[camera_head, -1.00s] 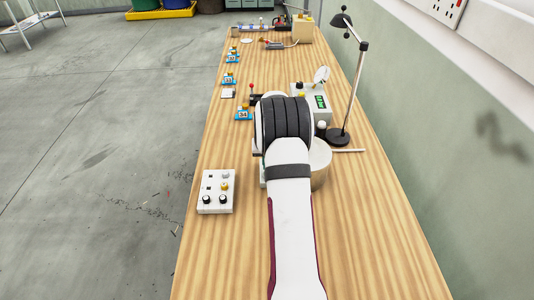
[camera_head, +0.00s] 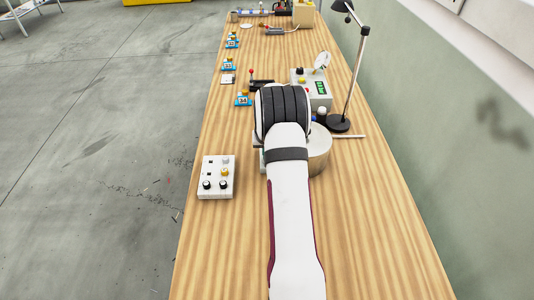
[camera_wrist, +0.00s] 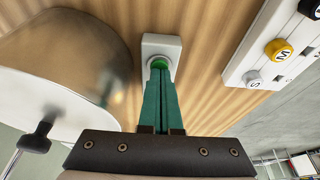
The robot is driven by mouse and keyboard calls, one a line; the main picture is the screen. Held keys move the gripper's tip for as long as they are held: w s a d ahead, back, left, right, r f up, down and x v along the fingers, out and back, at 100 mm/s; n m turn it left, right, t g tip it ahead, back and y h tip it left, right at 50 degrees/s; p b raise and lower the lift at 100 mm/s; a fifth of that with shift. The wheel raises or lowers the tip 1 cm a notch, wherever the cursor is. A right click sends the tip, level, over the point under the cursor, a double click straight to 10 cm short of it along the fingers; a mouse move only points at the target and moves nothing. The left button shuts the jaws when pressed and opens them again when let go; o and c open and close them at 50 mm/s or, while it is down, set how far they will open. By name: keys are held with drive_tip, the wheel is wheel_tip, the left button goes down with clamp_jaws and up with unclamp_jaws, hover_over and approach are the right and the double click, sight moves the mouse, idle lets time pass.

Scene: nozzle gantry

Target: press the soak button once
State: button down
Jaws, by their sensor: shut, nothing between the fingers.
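My gripper (camera_wrist: 158,78) is shut and empty, its green fingers together. In the wrist view the fingertips are at a round green button (camera_wrist: 158,62) on a small white box (camera_wrist: 161,43). They overlap the button's near edge; I cannot tell whether they touch it. A white panel (camera_wrist: 245,62) at the right carries a yellow button marked M (camera_wrist: 278,49) and a grey one marked S (camera_wrist: 253,79). No soak label is legible. In the head view the panel (camera_head: 215,177) lies left of my arm, which hides the fingertips and most of the small box.
A round metal vessel (camera_wrist: 85,45) stands close left of the fingers; it also shows right of my wrist in the head view (camera_head: 320,150). Beyond are a display box (camera_head: 316,88), a lamp (camera_head: 352,75) and blue tagged stands (camera_head: 243,99). The near bench is clear.

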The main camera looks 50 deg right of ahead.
drive_tip(key=shift+s+a+f, duration=0.3)
drive_tip(key=shift+f, duration=0.25)
drive_tip(key=r, duration=0.5)
drive_tip(key=shift+w+d, duration=0.2)
drive_tip(key=shift+w, duration=0.05)
drive_tip(key=v, duration=1)
drive_tip(key=shift+w+r, duration=0.1)
drive_tip(key=shift+w, duration=0.05)
drive_tip(key=s+a+r+n+y, duration=0.1)
drive_tip(key=s+a+r, duration=0.15)
drive_tip(key=a, duration=0.55)
drive_tip(key=s+a+r+y, duration=0.1)
drive_tip(key=s+a+r, duration=0.15)
drive_tip(key=a, duration=0.65)
drive_tip(key=s+a+r+n+y, duration=0.1)
drive_tip(key=s+a+r, duration=0.15)
drive_tip(key=a, duration=0.55)
drive_tip(key=s+a+f+g, duration=0.1)
drive_tip(key=s+a, duration=0.5)
drive_tip(key=s, duration=0.2)
drive_tip(key=s+a+f+n+g+y, duration=0.1)
drive_tip(key=s+a+f, duration=0.1)
drive_tip(key=s+a, duration=0.5)
drive_tip(key=shift+s+g, duration=0.4)
drive_tip(key=shift+s, duration=0.85)
